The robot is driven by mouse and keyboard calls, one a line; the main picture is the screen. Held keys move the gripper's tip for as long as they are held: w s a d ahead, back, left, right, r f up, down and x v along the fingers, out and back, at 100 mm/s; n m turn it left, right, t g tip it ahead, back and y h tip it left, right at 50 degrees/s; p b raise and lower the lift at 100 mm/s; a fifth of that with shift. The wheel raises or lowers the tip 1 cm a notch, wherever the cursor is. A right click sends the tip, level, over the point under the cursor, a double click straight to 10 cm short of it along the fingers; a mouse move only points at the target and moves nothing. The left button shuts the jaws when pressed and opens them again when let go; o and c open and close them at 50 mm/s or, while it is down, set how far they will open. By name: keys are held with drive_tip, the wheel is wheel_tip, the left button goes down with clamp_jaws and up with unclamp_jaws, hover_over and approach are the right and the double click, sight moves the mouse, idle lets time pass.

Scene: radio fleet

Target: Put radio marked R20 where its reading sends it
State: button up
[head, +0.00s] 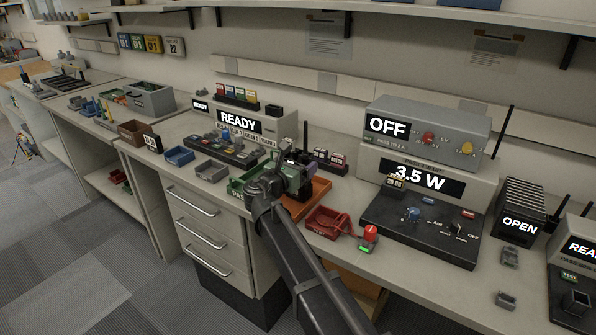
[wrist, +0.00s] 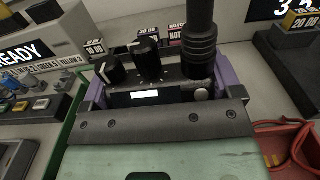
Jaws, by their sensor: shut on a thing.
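My gripper (head: 272,182) is shut on a dark radio with purple sides (head: 297,180), held above the bench between the green and orange trays. In the wrist view the radio's top (wrist: 170,72) shows two black knobs, a small lit white screen and a thick black antenna. Its mark cannot be read in either view. The green tray (head: 236,187), lettered "PA…", is just left of my gripper, its label partly hidden. The orange tray (head: 319,188) lies behind and right. The power meter (head: 430,180) reads 3.5 W, and the box above (head: 385,126) shows OFF.
A red tray (head: 322,231) with red cable lies right of my arm. A READY unit (head: 238,122) with a button panel stands behind left. Grey (head: 211,171) and blue (head: 179,156) trays are farther left. An OPEN unit (head: 518,223) stands at right.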

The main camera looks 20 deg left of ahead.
drive_tip(key=shift+f, duration=0.2)
drive_tip(key=o, duration=1)
drive_tip(key=shift+r, duration=0.1)
drive_tip(key=shift+s+r, duration=0.2)
drive_tip(key=v, duration=1.1)
drive_tip(key=shift+s+a, duration=0.15)
drive_tip(key=shift+s, duration=0.2)
